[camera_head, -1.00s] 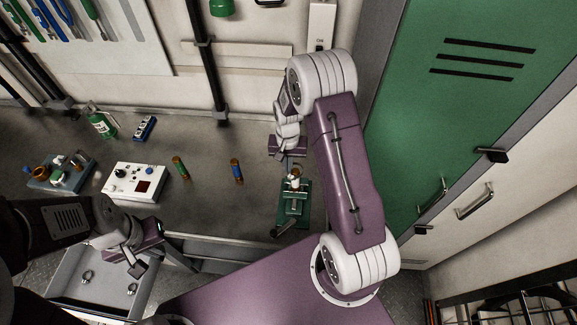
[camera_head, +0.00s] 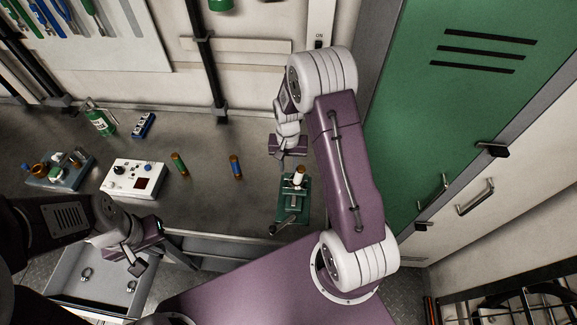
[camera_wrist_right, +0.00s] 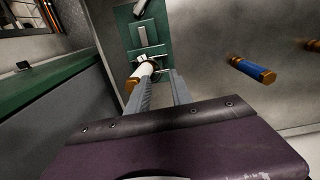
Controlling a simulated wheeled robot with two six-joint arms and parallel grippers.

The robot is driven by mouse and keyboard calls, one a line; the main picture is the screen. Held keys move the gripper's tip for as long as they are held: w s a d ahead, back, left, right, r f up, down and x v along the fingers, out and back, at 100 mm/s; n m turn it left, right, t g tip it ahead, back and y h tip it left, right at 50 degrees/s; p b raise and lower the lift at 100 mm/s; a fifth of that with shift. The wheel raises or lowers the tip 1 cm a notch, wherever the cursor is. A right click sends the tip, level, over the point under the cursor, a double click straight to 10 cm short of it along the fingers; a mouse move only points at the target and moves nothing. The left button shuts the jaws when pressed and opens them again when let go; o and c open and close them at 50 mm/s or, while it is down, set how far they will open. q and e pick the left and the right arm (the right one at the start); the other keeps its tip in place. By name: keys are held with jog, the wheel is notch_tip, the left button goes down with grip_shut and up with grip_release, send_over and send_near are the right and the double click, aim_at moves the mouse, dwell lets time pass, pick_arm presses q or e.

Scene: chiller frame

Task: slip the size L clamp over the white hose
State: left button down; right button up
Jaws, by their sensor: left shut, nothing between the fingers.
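The white hose (camera_head: 298,179) stands in the green vise (camera_head: 291,205) and has a brass-coloured end. It also shows in the right wrist view (camera_wrist_right: 145,70). A dark, partly metallic band is around or beside its lower part there; I cannot tell whether it is a clamp. My right gripper (camera_head: 284,165) is just behind and left of the hose. My left gripper (camera_head: 138,268) is shut and empty above the drawer. Two clamp rings, left (camera_head: 86,275) and right (camera_head: 132,287), lie in the drawer; their sizes are unreadable.
A blue-banded cylinder (camera_head: 235,167) and a green-banded one (camera_head: 179,163) stand on the bench left of the vise. A white control box (camera_head: 135,179) is further left. The green cabinet (camera_head: 465,100) bounds the right side. The open drawer (camera_head: 70,300) juts out at front left.

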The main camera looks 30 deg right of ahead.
notch_tip(320, 180, up, 8)
jog(key=b, duration=0.2)
jog(key=shift+w+d, duration=0.15)
jog(key=shift+r, duration=0.1)
dwell(0.4)
